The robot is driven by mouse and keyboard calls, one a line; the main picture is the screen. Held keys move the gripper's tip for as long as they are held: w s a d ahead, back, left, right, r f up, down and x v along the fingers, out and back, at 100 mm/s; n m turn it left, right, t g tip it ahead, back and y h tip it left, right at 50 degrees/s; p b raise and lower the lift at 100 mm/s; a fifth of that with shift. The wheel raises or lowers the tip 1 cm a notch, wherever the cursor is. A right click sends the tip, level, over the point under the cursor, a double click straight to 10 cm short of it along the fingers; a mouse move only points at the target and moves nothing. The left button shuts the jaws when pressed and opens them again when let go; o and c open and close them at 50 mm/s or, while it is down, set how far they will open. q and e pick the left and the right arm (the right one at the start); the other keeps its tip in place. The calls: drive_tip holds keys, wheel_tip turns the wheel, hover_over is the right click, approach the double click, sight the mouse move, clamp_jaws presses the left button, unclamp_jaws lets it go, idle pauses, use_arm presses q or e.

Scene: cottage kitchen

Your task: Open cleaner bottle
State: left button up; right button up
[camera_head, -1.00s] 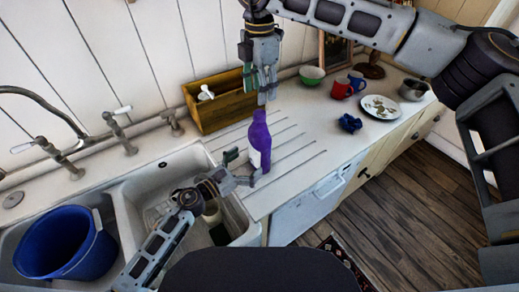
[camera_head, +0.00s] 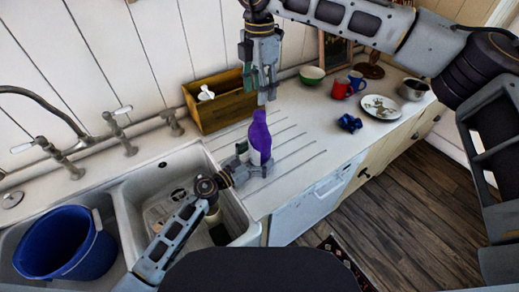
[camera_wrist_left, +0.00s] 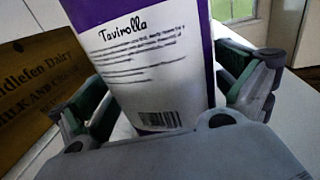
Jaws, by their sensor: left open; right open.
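The purple cleaner bottle (camera_head: 259,134) stands upright on the ribbed drainboard, with its purple cap at the top. My left gripper (camera_head: 254,168) is open around its lower part, one finger on each side. In the left wrist view the bottle's white label with "Tavirolla" and a barcode (camera_wrist_left: 150,62) sits between the open fingers of my left gripper (camera_wrist_left: 165,100). My right gripper (camera_head: 262,94) is open and points down from above, just over the bottle's cap and apart from it.
A wooden box (camera_head: 222,105) stands behind the bottle at the wall. A blue bucket (camera_head: 65,245) sits in the left sink basin. A green bowl (camera_head: 312,75), mugs (camera_head: 342,88), a plate (camera_head: 381,107) and a pot (camera_head: 413,90) stand on the right of the counter.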

sight(260, 112)
use_arm(q)
drive_tip(key=c, duration=1.8)
drive_tip(key=shift+c, duration=0.2)
use_arm(e)
drive_tip(key=shift+m, duration=2.3)
drive_tip(key=shift+f, duration=0.2)
drive_tip(key=shift+f, duration=3.85)
drive_tip(key=shift+c, duration=0.2)
drive_tip(key=c, duration=1)
drive_tip(key=shift+c, duration=0.2)
